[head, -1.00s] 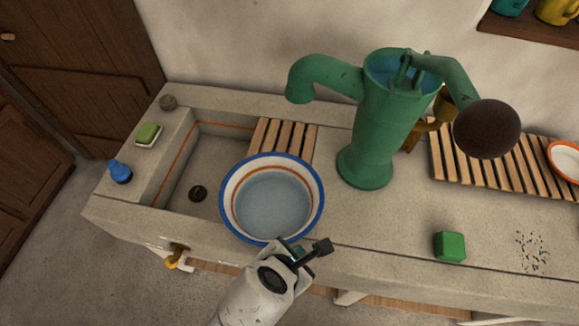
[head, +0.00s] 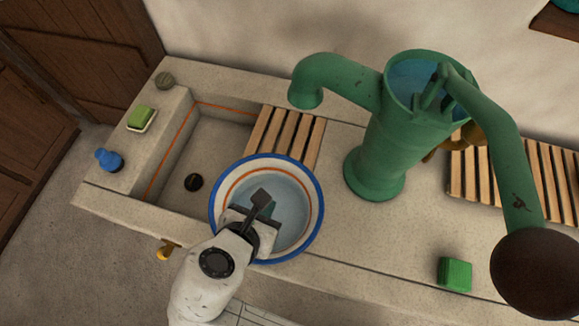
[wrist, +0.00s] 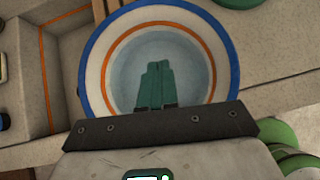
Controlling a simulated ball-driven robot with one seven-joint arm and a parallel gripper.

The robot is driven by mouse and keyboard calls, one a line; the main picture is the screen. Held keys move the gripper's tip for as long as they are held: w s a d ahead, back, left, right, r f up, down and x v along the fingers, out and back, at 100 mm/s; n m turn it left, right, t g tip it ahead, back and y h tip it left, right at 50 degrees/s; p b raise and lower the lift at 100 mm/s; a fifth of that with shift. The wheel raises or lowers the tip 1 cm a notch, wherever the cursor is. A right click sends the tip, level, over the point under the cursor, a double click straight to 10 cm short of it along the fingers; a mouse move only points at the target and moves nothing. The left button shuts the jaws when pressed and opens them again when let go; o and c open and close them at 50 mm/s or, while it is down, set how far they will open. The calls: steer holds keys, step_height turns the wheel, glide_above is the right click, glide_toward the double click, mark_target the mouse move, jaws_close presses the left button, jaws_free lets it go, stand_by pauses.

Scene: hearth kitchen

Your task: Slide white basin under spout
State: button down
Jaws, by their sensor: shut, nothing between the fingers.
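The white basin (head: 317,190) has a blue rim and an orange band and is bluish inside. It sits at the right end of the stone sink, against the wooden slats; it fills much of the wrist view (wrist: 232,62). The green pump's spout (head: 306,92) hangs above and behind it, right of its centre in the head view. My gripper (head: 261,198) is over the near part of the basin. In the wrist view its teal fingers (wrist: 158,68) are together and empty, over the basin's inside. Whether they touch the basin is unclear. My wrist hides its near-left rim.
The pump body (head: 385,160) stands right of the basin, its dark handle knob (head: 540,272) reaching toward the front. A green block (head: 455,273) lies on the counter. Soap (head: 141,117) and a blue bottle (head: 109,160) stand on the left ledge. The sink floor (head: 205,150) is largely clear.

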mark_target(292, 173)
steer(key=x, duration=0.9)
steer(key=shift+w+d+f, duration=0.15)
steer(key=shift+d+f, duration=0.05)
steer(key=shift+d, duration=0.05)
steer(key=shift+w+d+r+p, duration=0.1)
steer(key=shift+w+d+p, duration=0.2)
steer(key=shift+w, duration=0.25)
steer(key=shift+w+d+r+p, duration=0.2)
steer(key=shift+w+p, duration=0.1)
steer(key=shift+w, duration=0.2)
steer(key=shift+w+d+f, duration=0.15)
steer(key=shift+w+d, duration=0.15)
steer(key=shift+w, duration=0.3)
